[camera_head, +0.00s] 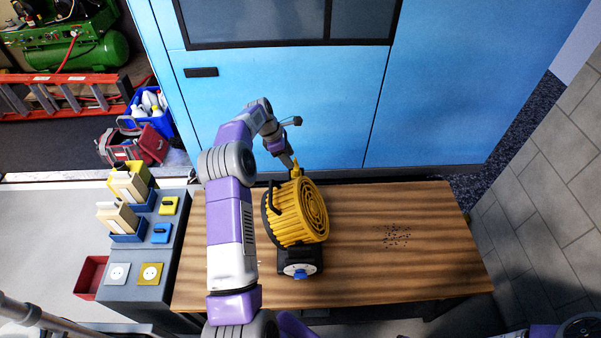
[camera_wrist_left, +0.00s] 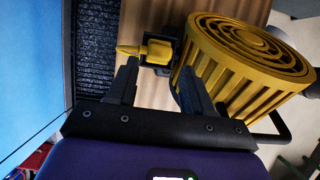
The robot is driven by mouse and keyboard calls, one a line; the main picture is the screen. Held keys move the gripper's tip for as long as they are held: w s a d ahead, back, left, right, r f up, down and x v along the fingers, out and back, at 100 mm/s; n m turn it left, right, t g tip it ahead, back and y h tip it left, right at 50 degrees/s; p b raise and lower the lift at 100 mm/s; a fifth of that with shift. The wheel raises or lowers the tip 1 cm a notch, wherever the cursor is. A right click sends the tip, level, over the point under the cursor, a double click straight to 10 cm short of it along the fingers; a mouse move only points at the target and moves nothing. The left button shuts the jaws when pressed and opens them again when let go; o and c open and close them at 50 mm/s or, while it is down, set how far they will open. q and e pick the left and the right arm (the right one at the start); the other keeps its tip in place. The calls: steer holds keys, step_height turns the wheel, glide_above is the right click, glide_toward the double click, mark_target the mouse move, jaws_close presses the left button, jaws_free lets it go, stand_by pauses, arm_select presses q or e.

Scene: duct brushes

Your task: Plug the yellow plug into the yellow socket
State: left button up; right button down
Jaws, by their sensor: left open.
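The yellow plug (camera_wrist_left: 155,49) shows in the left wrist view just beyond my left fingertips, on a dark mount beside a yellow ribbed blower (camera_wrist_left: 235,70). In the head view the plug (camera_head: 296,166) is a small yellow piece at the blower's far side, partly hidden by my arm. My left gripper (camera_head: 288,160) is open, with its fingers (camera_wrist_left: 157,78) on either side of the plug's near side; I cannot tell whether they touch it. The yellow socket (camera_head: 150,274) is a square plate on the grey bench at left. My right gripper is out of view.
The blower (camera_head: 315,210) stands on the wooden table (camera_head: 430,240), with a blue-centred part (camera_head: 300,272) at its near base. A white socket (camera_head: 118,274) lies beside the yellow one. Blue and yellow holders with brushes stand behind them. The table's right side is clear apart from dark specks (camera_head: 397,236).

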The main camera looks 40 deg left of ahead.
mark_target(298, 167)
arm_select(q)
steer(key=shift+x, duration=1)
steer(key=shift+s, duration=0.15)
steer(key=shift+d, duration=0.1)
steer(key=x, duration=0.5)
steer(key=shift+w+d, duration=0.2)
steer(key=shift+w, duration=0.2)
steer(key=shift+c, duration=0.3)
steer(key=shift+r, duration=0.1)
steer(key=c, duration=0.6)
step_height(298, 167, up, 10)
